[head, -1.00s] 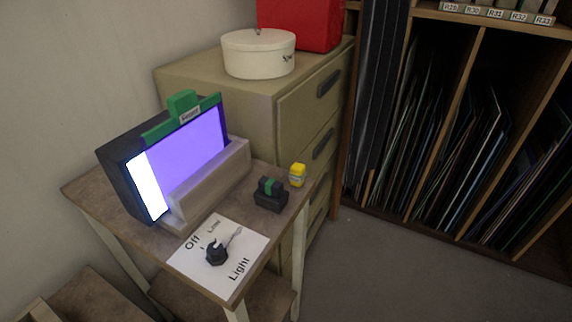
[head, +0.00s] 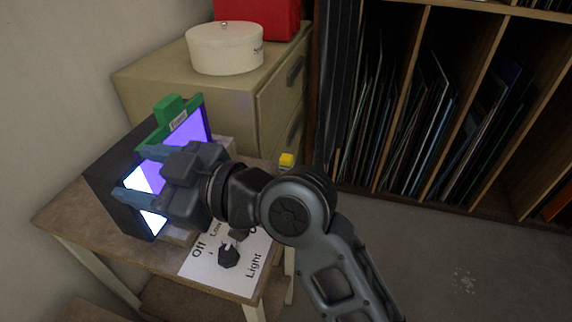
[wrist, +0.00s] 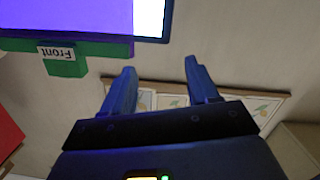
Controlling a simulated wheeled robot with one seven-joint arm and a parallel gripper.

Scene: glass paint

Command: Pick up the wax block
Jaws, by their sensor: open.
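A small yellow block (head: 286,160), which may be the wax block, shows in the head view at the table's back right corner, partly hidden by my arm. I cannot tell for sure that it is wax. My gripper (head: 130,176) is open in front of the lit screen, left of and apart from the yellow block. In the wrist view my gripper (wrist: 160,67) has its two fingers spread with nothing between them. The dark block with a green band is hidden behind my arm in the head view.
The lit screen box (head: 108,190) with a green clip (head: 170,108) stands on the small table (head: 62,213). A white card (head: 205,272) with a dark knob (head: 228,256) lies in front. A drawer cabinet (head: 150,82) and a rack of panels (head: 410,60) stand behind.

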